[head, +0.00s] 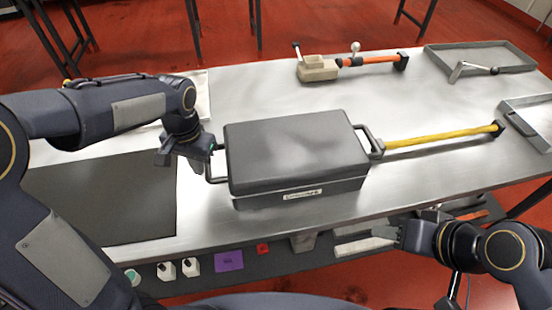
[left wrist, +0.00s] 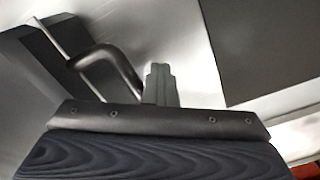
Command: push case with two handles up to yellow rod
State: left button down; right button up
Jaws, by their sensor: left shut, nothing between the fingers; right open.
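The dark grey case (head: 296,150) lies flat on the metal table. It has a handle on its left end (head: 214,172) and one on its right end (head: 373,142). The yellow rod (head: 441,136) lies to the right, its near end close to the right handle; I cannot tell if they touch. My left gripper (head: 172,158) is shut and empty, just left of the left handle. In the left wrist view its shut fingers (left wrist: 160,82) show beside the handle (left wrist: 105,65) and part of the case (left wrist: 40,80). My right gripper (head: 395,232) is open and empty at the table's front edge.
An orange rod (head: 380,59) with a beige block (head: 318,69) lies at the back. Metal trays (head: 480,47) stand at the far right. A dark mat (head: 100,200) covers the left front. White bottles and a purple card (head: 229,260) sit below the front edge. Bare table lies behind the case.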

aim_at(228, 160)
pick_arm(q)
jog(key=shift+w+d, duration=0.1)
jog(key=shift+d, duration=0.5)
jog(key=shift+w+d+p, duration=0.15)
jog(key=shift+w+d, duration=0.05)
jog(key=shift+d, duration=0.45)
jog(key=shift+w+d+p, duration=0.15)
jog(key=shift+d, duration=0.6)
jog(key=shift+w+d+p, duration=0.15)
jog(key=shift+w+d, duration=0.1)
jog(key=shift+d, duration=0.45)
jog(key=shift+w+d+p, duration=0.15)
jog(key=shift+w+d, duration=0.05)
jog(key=shift+d, duration=0.65)
jog(key=shift+s+a, duration=0.2)
jog(key=shift+a, duration=0.85)
